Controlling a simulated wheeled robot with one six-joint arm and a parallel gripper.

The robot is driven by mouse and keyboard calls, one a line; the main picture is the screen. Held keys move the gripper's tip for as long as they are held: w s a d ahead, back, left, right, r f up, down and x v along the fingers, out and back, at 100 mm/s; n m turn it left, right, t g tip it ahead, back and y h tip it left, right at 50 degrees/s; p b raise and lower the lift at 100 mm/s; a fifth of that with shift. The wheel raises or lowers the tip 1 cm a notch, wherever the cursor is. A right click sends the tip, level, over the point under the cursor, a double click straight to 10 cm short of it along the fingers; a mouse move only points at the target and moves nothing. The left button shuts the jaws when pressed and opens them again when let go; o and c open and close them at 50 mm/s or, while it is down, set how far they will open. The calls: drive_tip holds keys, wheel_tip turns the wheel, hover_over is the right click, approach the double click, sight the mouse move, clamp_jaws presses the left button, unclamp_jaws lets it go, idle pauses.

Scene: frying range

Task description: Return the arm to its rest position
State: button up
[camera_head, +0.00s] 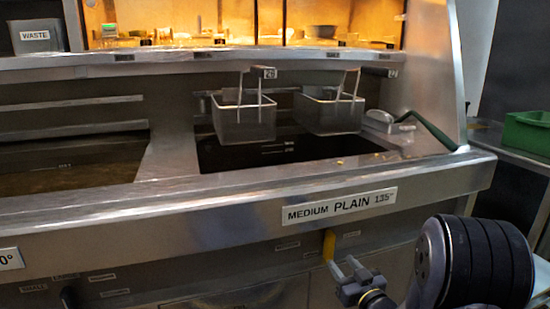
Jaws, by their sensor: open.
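My arm is at the bottom right, in front of the fryer's front panel. Its thick black-ribbed part is nearest the view. My gripper (344,266) is grey, small in the picture and empty, with its fingers apart. It is below the counter edge (230,224), near a yellow piece (329,245) on the front panel. I cannot tell if they touch.
Two wire baskets (245,124) (332,117) hang over the dark fryer vat (290,150). A green-handled tool (428,131) lies at the vat's right. A green crate (527,132) stands on the right side table. A waste bin (36,36) is at the upper left.

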sight(332, 251)
drive_tip(key=b+x, duration=0.1)
drive_tip(key=x, duration=0.7)
drive_tip(key=shift+f, duration=0.1)
drive_tip(key=n+b, duration=0.1)
drive_tip(key=n, duration=0.3)
drive_tip(key=shift+s+d, duration=0.1)
drive_tip(key=shift+s, duration=0.05)
drive_tip(key=n, duration=0.5)
